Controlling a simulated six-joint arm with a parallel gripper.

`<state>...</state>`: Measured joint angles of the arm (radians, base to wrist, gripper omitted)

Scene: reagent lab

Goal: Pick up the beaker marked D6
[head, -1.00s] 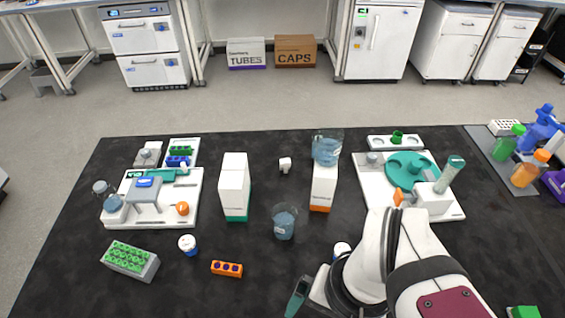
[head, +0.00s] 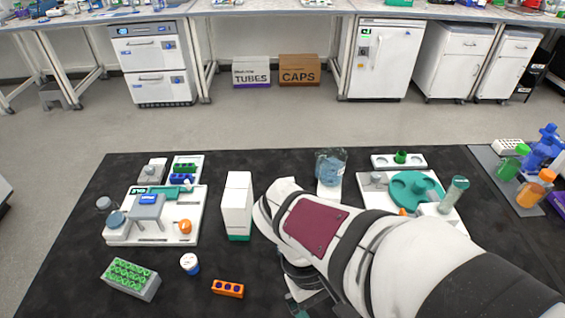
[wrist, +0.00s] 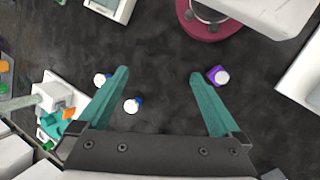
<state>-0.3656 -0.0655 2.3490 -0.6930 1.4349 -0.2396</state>
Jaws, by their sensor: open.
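A beaker of blue liquid (head: 331,167) stands on top of a tall white box at the back middle of the table in the head view. No D6 mark is legible on it. A second beaker, seen earlier at the middle of the table, is now hidden behind my arm. Two small round vessels (head: 104,203) are by the left station, also without readable marks. My gripper (wrist: 159,73) shows in the wrist view with its two teal fingers wide apart and nothing between them but dark table further off. No beaker shows clearly in the wrist view.
A white box (head: 237,205) stands left of my arm. A blue-banded jar (head: 190,264), an orange rack (head: 228,289) and a green-topped rack (head: 131,278) sit front left.

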